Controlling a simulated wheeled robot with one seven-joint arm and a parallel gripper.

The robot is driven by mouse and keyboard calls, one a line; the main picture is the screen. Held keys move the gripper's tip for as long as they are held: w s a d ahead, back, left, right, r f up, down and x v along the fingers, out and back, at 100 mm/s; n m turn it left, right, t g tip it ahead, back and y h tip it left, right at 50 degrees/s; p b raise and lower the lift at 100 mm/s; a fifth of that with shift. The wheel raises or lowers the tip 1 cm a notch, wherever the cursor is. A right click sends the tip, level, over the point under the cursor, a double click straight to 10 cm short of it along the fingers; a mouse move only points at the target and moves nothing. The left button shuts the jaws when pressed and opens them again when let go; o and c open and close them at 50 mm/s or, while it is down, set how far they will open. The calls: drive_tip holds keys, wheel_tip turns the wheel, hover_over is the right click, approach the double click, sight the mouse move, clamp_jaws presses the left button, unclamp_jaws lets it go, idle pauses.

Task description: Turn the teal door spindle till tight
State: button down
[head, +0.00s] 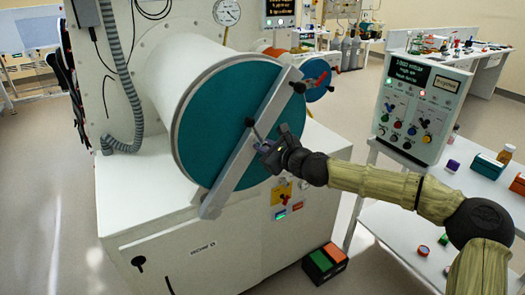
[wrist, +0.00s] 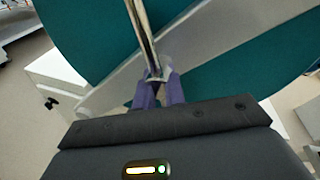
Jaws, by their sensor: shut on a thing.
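The large round teal door (head: 215,125) closes the end of a white cylinder in the head view. A grey clamp bar (head: 237,160) runs slantwise across it. The spindle (head: 250,122) sits at the middle of the bar, with a thin metal handle rod. My gripper (head: 266,147) is in front of the door, just below and right of the spindle's centre. In the wrist view my purple fingers (wrist: 158,88) are shut on the end of the metal rod (wrist: 142,35). The teal door (wrist: 85,30) and the bar (wrist: 105,90) lie behind. My fingers hide the rod's very end.
A control panel (head: 420,110) stands on a white table at the right. A black box with green and orange tops (head: 325,262) lies on the floor below.

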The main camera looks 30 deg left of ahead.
drive_tip(key=m+b, duration=0.1)
drive_tip(key=m, duration=0.1)
drive_tip(key=m+y+b, duration=0.1)
drive_tip(key=m+b, duration=0.2)
drive_tip(key=shift+w+d+f+m+g, duration=0.15)
drive_tip(key=shift+w+f+m+g, duration=0.15)
drive_tip(key=shift+f+m, duration=0.1)
drive_tip(key=m+y+b, duration=0.1)
drive_tip(key=m+b, duration=0.1)
drive_tip(key=b, duration=0.1)
drive_tip(key=shift+s+m, duration=0.15)
drive_tip(key=shift+m, duration=0.25)
drive_tip(key=shift+s+r+m+y+b, duration=0.1)
drive_tip(key=shift+m+y+b, duration=0.2)
drive_tip(key=shift+m+b, duration=0.35)
drive_tip(key=c, duration=1.5)
unclamp_jaws()
drive_tip(key=shift+a, duration=0.2)
drive_tip(key=shift+c, duration=0.2)
drive_tip(key=shift+s+r, duration=0.1)
drive_tip(key=shift+r, duration=0.05)
drive_tip(key=shift+d, duration=0.15)
